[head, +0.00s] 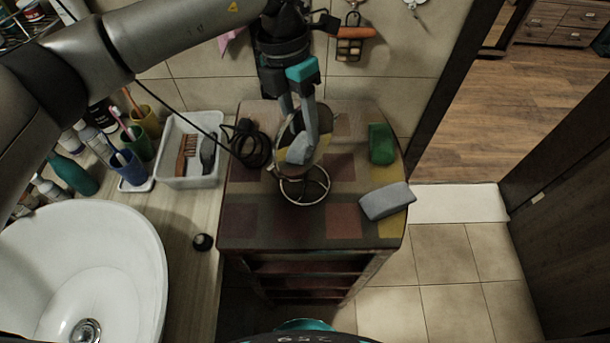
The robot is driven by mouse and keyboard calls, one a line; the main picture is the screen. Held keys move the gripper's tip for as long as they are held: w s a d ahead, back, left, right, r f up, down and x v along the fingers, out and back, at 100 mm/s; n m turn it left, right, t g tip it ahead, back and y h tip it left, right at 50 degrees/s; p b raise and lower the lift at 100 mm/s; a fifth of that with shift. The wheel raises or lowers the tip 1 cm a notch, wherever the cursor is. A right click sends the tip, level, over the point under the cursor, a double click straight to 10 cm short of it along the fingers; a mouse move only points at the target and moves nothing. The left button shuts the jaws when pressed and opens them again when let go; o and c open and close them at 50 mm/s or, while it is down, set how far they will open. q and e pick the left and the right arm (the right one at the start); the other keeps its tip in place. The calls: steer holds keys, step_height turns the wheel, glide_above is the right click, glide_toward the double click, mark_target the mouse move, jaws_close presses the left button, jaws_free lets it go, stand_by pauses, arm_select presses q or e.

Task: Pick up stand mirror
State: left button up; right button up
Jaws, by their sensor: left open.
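The stand mirror (304,187) stands on a small patchwork-topped cabinet, with a round wire base and a tilted round mirror above it. My left gripper (304,150) comes down from above and is at the mirror's round head. Its fingers are open and overlap the mirror in the view, hiding part of it. I cannot tell whether the fingers touch the mirror. My right gripper is not in view.
On the cabinet (260,225), a black coiled cable (250,150) lies left of the mirror. A green block (381,144) and a grey sponge (387,201) lie right. A white tray (190,180) with brushes and a basin (120,250) are at left. Tiled floor is clear at right.

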mark_target(305, 142)
arm_select(q)
steer(key=x, duration=0.4)
steer(key=shift+w+f+p, duration=0.1)
steer(key=shift+f+p, duration=0.2)
steer(key=shift+p, duration=0.05)
jaws_close()
steer(key=shift+r, duration=0.1)
stand_by(1.0)
